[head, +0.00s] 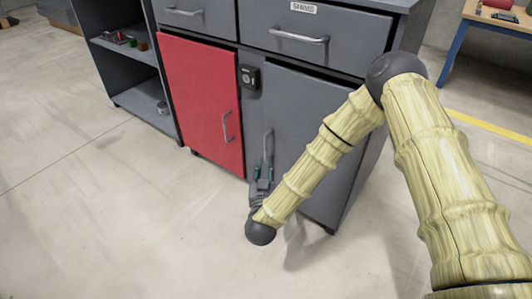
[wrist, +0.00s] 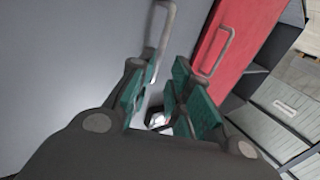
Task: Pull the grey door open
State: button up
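The grey door (head: 305,115) is the right-hand lower door of a grey cabinet in the head view. A dark line runs along its top edge; I cannot tell if it is slightly ajar. Its upright bar handle (head: 268,145) is near its left edge. My gripper (head: 263,172) is at the lower part of this handle. In the wrist view, the handle (wrist: 164,30) runs down towards the gap between the teal-padded fingers of my gripper (wrist: 158,72). The fingers stand apart, with the handle nearer the left one. Contact is not clear.
A red door (head: 200,100) with its own handle is left of the grey door, and a black lock box (head: 249,77) sits between them. Drawers (head: 315,38) are above. Open shelves (head: 125,55) stand left. The floor in front is clear.

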aim_at(266, 150)
jog(key=w+b, duration=0.2)
jog(key=w, duration=0.2)
jog(key=w+b, duration=0.1)
jog(key=w, duration=0.3)
jog(key=shift+w+d+f+b, duration=0.1)
jog(key=shift+w+d+b, duration=0.1)
jog(key=shift+w+b, duration=0.15)
jog(key=shift+w, duration=0.6)
grip_shut()
